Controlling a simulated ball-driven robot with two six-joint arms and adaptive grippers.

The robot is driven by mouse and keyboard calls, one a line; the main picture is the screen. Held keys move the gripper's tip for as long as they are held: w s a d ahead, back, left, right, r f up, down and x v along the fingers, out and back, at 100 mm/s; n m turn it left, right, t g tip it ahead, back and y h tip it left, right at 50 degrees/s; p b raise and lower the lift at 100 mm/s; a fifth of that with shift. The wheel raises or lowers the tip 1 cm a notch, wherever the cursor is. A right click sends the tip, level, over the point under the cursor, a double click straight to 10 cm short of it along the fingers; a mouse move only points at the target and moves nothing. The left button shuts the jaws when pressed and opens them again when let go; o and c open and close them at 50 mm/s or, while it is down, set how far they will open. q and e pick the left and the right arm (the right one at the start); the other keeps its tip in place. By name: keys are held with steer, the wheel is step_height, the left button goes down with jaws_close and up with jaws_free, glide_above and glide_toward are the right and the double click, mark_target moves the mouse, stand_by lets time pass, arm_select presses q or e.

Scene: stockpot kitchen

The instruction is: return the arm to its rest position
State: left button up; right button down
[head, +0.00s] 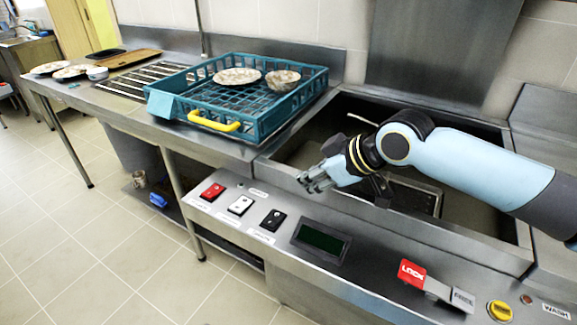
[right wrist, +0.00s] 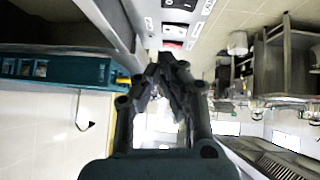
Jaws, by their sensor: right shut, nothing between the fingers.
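My right arm (head: 470,165) comes in from the right in the head view and reaches left over the sink basin. My right gripper (head: 312,180) is shut and empty, above the front edge of the basin behind the control panel. In the right wrist view the gripper's fingers (right wrist: 165,75) show in the middle, with nothing held between them. My left gripper is not in view.
A teal dish rack (head: 255,124) with a plate (head: 237,76) and a bowl (head: 283,80) stands on the counter left of the basin. The front panel carries switches, a dark display (head: 321,239) and a red LOCK lever (head: 412,273).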

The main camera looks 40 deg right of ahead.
steer(key=s+a+r+m+g+h, duration=0.1)
steer(key=s+a+m+g+h, duration=0.15)
steer(key=s, duration=0.75)
steer(key=s+a+r+m+g+h, duration=0.1)
steer(key=s+a+r+m+g, duration=0.2)
steer(key=s, duration=0.8)
step_height(320, 180, down, 31)
steer(key=d+n+b, duration=0.1)
steer(key=b, duration=0.4)
steer(key=s+d+f+g+b, duration=0.1)
steer(key=s+f+b, duration=0.4)
steer(key=s+f, duration=1.4)
step_height(320, 180, down, 4)
steer(key=shift+s+d+f+g, duration=0.15)
steer(key=shift+s+f+g, duration=0.15)
steer(key=shift+g, duration=0.25)
steer(key=shift+s, duration=0.1)
